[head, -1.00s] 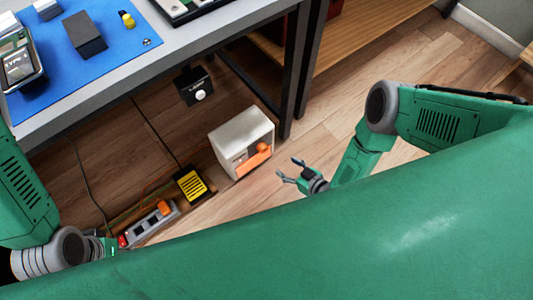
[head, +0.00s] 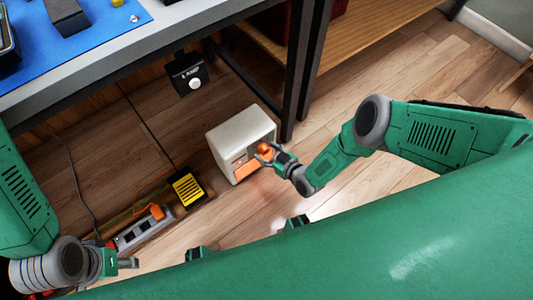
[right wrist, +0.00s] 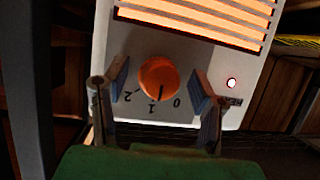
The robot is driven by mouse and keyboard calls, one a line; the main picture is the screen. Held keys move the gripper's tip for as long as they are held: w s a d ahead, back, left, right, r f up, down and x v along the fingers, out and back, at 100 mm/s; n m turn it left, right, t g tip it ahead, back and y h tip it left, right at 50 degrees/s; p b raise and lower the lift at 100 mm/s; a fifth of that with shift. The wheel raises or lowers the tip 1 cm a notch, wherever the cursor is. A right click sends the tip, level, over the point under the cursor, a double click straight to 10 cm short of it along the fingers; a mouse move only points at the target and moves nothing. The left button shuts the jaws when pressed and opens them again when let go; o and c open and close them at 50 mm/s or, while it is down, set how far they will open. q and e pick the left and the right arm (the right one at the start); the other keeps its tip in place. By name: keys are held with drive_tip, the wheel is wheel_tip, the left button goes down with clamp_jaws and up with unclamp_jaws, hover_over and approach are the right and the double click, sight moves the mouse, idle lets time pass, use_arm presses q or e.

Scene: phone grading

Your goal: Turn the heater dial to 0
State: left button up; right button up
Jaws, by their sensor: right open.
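The heater (head: 240,135) is a white box standing on the floor, with an orange glowing grille that also shows in the right wrist view (right wrist: 200,18). Its round orange dial (right wrist: 158,76) is on the front panel, with the marks 2, 1 and 0 along its lower side. A dark line on the dial points down, close to 1. My right gripper (right wrist: 161,85) is open, with one finger on each side of the dial and a gap on both sides. In the head view my right gripper (head: 266,153) is at the heater's front. My left gripper (head: 126,263) is low at left, away from the heater.
A black box marked LAMP (head: 188,74) with a white knob hangs under the table (head: 150,55). A power strip (head: 140,229) and a yellow-and-black block (head: 187,187) lie left of the heater, with cables. A dark table leg (head: 297,75) stands just behind the heater.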

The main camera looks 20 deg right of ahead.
drive_tip(key=shift+w+a, duration=0.15)
drive_tip(key=shift+w, duration=0.05)
drive_tip(key=c, duration=1.1)
drive_tip(key=shift+n, duration=0.3)
drive_tip(key=shift+n+h, duration=0.8)
drive_tip(key=shift+n, duration=0.2)
drive_tip(key=n+t+h, duration=0.1)
drive_tip(key=n+h, duration=0.1)
drive_tip(key=n, duration=0.1)
drive_tip(key=shift+s+t, duration=0.1)
drive_tip(key=shift+t, duration=0.2)
drive_tip(key=shift+n+h, duration=0.3)
